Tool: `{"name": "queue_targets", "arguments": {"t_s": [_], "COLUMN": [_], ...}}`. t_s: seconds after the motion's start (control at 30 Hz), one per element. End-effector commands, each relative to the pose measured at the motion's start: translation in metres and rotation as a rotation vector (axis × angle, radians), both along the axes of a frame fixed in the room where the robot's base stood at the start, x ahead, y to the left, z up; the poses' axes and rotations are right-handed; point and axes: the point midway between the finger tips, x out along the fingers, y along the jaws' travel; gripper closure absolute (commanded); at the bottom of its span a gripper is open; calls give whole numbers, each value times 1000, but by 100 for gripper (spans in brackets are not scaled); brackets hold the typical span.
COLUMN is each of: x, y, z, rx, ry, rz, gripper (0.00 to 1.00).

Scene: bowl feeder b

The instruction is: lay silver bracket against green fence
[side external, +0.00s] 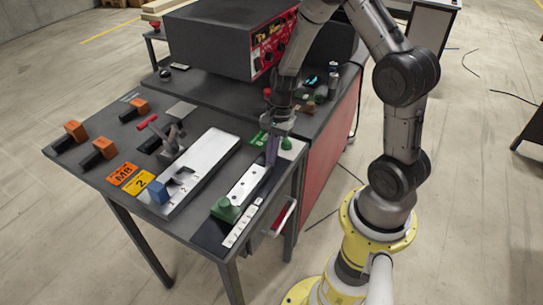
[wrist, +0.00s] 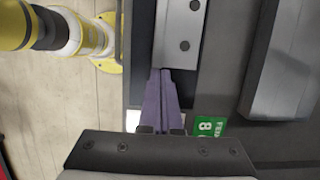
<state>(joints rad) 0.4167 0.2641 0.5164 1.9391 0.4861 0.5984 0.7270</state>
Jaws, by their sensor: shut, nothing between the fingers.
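A flat silver bar with dark holes, which looks like the silver bracket (side external: 247,185), lies on a dark strip at the table's right side. Its near end is at a green block (side external: 225,210), perhaps part of the green fence; whether they touch is not clear. In the wrist view the bracket (wrist: 180,30) runs up and out of the frame, and the green block is not seen. My gripper (side external: 270,163) is shut and empty, pointing down at the bracket's far end. Its purple fingers (wrist: 161,74) lie together close to the bracket's end; contact cannot be told.
A long grey fixture (side external: 212,152) with a blue end block (side external: 158,192) lies left of the bracket. A green sign (wrist: 209,127) is near my fingers. A green knob (side external: 287,144) stands at the right edge. Orange-ended pieces (side external: 104,147) and a dark box (side external: 215,40) stand farther off.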

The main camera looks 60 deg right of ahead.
Motion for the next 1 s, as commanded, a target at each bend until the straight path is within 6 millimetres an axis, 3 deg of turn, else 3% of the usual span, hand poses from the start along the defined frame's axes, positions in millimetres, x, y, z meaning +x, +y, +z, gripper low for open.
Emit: {"name": "queue_targets", "arguments": {"t_s": [0.27,0.6,0.77,0.93,1.0], "x": [1,2,2,4,11], "y": [-38,-61,-67,-64,-56], "z": [0,67,87,98,112], "rx": [-2,-6,-5,-7,-28], "ry": [-2,-8,-6,-9,-43], "rz": [-6,-2,-1,14,47], "gripper": [100,100,100,100,100]}}
